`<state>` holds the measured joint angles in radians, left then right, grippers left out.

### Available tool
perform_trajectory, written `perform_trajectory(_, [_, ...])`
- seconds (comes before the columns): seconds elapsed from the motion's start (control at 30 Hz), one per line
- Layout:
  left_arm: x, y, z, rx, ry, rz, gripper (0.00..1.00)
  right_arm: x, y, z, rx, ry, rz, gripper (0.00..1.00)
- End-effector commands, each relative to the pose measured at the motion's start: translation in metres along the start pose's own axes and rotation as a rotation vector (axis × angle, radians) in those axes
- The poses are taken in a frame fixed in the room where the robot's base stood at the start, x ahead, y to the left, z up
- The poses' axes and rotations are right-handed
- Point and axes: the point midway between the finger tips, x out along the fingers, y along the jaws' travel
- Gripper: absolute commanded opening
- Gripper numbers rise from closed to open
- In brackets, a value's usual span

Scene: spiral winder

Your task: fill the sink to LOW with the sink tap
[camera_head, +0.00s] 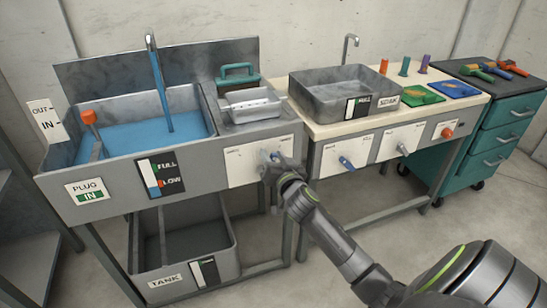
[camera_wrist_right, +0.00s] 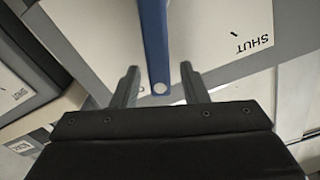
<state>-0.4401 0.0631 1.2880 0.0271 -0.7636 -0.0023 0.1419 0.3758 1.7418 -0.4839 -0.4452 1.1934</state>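The sink (camera_head: 205,98) on the left holds blue water (camera_head: 140,137). A blue stream runs from its spout (camera_head: 150,42) into the water. The FULL/LOW gauge (camera_head: 160,174) on the sink front has a strip partly blue; its exact level is too small to read. My right gripper (camera_head: 272,168) is at the blue tap lever on the white front panel (camera_head: 237,162). In the right wrist view the lever (camera_wrist_right: 153,45) lies between my open fingers (camera_wrist_right: 160,75), with gaps on both sides. My left gripper is out of view.
A grey tank (camera_head: 180,262) stands under the sink. To the right, a bench carries a SOAK basin (camera_head: 335,100) and has another blue lever (camera_head: 346,163). A teal drawer cabinet (camera_head: 505,130) stands farther right. Floor in front is partly clear.

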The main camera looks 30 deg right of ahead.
Motion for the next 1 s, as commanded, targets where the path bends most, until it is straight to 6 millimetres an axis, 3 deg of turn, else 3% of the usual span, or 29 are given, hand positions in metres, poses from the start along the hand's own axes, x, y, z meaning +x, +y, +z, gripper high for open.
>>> perform_trajectory(0.23, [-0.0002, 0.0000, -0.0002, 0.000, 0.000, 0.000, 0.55, 0.0004, 0.0000, 0.0000, 0.000, 0.000, 0.000, 0.39])
perform_trajectory(0.53, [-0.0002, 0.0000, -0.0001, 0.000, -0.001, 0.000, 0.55, 0.0002, -0.0001, 0.0001, 0.000, 0.000, 0.000, 0.00])
perform_trajectory(1.0, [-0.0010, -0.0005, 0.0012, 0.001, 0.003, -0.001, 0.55, 0.0000, -0.0035, -0.0002, -0.038, 0.000, 0.000, 0.00])
